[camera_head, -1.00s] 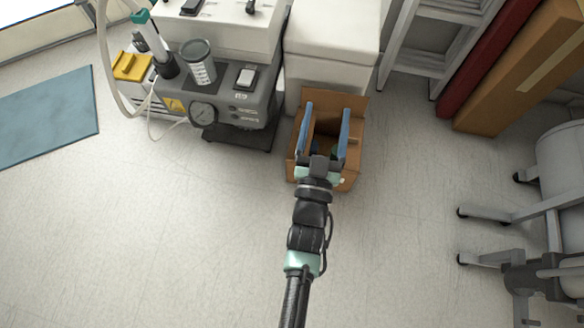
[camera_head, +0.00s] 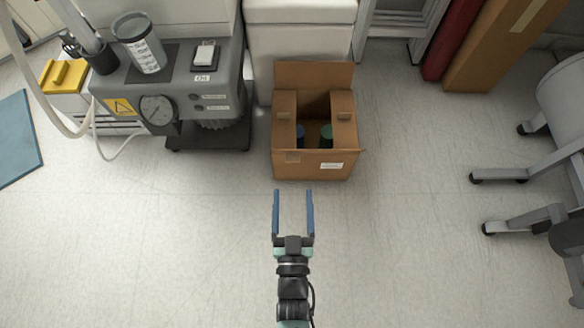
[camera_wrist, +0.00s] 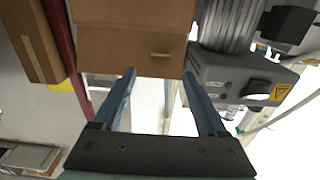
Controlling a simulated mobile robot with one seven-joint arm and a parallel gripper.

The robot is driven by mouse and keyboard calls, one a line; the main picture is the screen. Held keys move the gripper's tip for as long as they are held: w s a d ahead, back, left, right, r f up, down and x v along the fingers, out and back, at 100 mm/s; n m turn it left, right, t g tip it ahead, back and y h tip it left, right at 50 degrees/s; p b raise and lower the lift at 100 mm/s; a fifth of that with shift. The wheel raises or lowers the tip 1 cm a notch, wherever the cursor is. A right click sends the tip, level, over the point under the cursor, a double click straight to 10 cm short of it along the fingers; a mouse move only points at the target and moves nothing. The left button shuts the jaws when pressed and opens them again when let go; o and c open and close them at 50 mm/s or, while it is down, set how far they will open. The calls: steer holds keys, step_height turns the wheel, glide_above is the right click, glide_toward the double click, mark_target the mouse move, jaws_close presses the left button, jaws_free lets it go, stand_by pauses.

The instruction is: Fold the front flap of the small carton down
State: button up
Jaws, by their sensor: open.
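The small brown carton (camera_head: 315,170) stands on the floor in the head view, open at the top. Its back flap (camera_head: 313,74) stands up. Side panels (camera_head: 285,104) lie at its left and right. A blue item (camera_head: 300,131) and a green-topped item (camera_head: 326,131) show inside. The front face bears a white label; I cannot tell clearly how the front flap lies. My gripper (camera_head: 293,196) is open and empty, its blue fingers pointing at the carton from the near side, apart from it. The wrist view shows the carton (camera_wrist: 140,45) beyond the open fingertips (camera_wrist: 159,76).
A grey compressor (camera_head: 200,85) with a gauge stands left of the carton. A white cabinet (camera_head: 297,45) is close behind it. A wheeled chair (camera_head: 545,165) stands at the right. A tall brown box (camera_head: 505,45) leans behind right. The floor in front is clear.

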mark_target(293, 161)
steer(key=shift+w+b, duration=1.6)
steer(key=shift+w, duration=2.5)
steer(key=shift+c, duration=0.2)
jaws_close()
